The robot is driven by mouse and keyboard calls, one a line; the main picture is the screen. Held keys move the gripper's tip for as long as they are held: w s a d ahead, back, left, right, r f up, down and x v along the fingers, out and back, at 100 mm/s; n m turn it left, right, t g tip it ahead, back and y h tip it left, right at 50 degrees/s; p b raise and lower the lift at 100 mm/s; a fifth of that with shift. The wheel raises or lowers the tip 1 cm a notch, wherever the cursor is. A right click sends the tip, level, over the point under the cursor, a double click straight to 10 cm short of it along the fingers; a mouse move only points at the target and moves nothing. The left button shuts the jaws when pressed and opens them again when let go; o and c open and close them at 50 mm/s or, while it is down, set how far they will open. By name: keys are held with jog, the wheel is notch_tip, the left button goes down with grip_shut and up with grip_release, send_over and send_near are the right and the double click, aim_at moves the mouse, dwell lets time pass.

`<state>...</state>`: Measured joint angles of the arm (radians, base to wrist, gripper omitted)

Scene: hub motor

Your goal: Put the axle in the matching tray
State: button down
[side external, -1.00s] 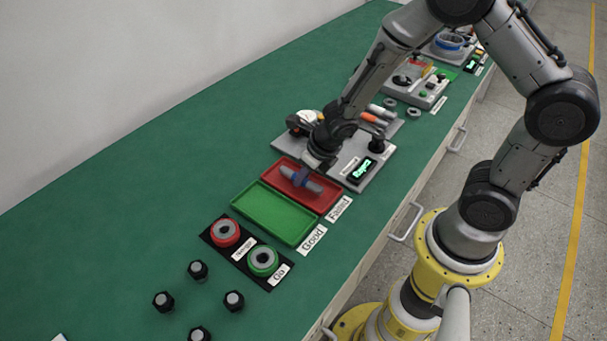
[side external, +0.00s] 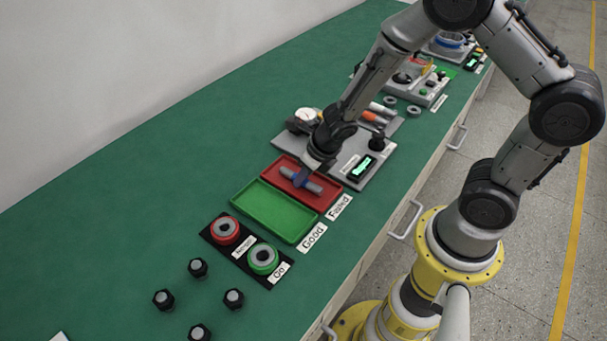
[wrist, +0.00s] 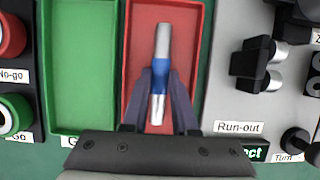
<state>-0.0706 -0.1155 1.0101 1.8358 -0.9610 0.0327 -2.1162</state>
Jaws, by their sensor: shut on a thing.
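The axle (wrist: 161,48) is a silver rod with a blue middle band. My gripper (wrist: 160,78) is shut on it at the blue band. In the side external view the axle (side external: 313,187) and my gripper (side external: 302,180) are over the red tray (side external: 330,203), labelled Failed. In the wrist view the axle lies lengthwise within the red tray's outline (wrist: 199,60). I cannot tell whether it touches the tray floor. The green tray (side external: 270,212), labelled Good, is beside the red one and empty. The run-out station's display (side external: 364,166) shows green text ending in "ect" in the wrist view.
The grey run-out fixture (side external: 345,183) stands right beside the red tray. On the other side are the red No-go ring (side external: 225,229) and green Go ring (side external: 263,259) gauges. Several dark bolts (side external: 198,268) stand nearer the camera. Open green bench lies to the left.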

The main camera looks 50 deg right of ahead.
jog(key=shift+c, duration=1)
grip_release()
jog(key=s+d+r+m+t+h, duration=0.1)
jog(key=s+d+r+m, duration=0.2)
jog(key=r+m, duration=0.6)
jog(key=s+d+r+m+h, duration=0.1)
jog(key=s+d+r+m, duration=0.15)
jog(key=r+m, duration=0.65)
jog(key=s+a+r+m+y, duration=0.1)
jog(key=s+r+m, duration=0.2)
jog(key=s+m, duration=0.4)
jog(key=s+a+r+m+y, duration=0.1)
jog(key=s+a+r+m, duration=0.1)
jog(key=s+r+m, duration=0.2)
jog(key=s+m, duration=0.3)
jog(key=m, duration=0.4)
jog(key=shift+s+a+r, duration=0.15)
jog(key=shift+s+a, duration=0.1)
jog(key=shift+s, duration=0.15)
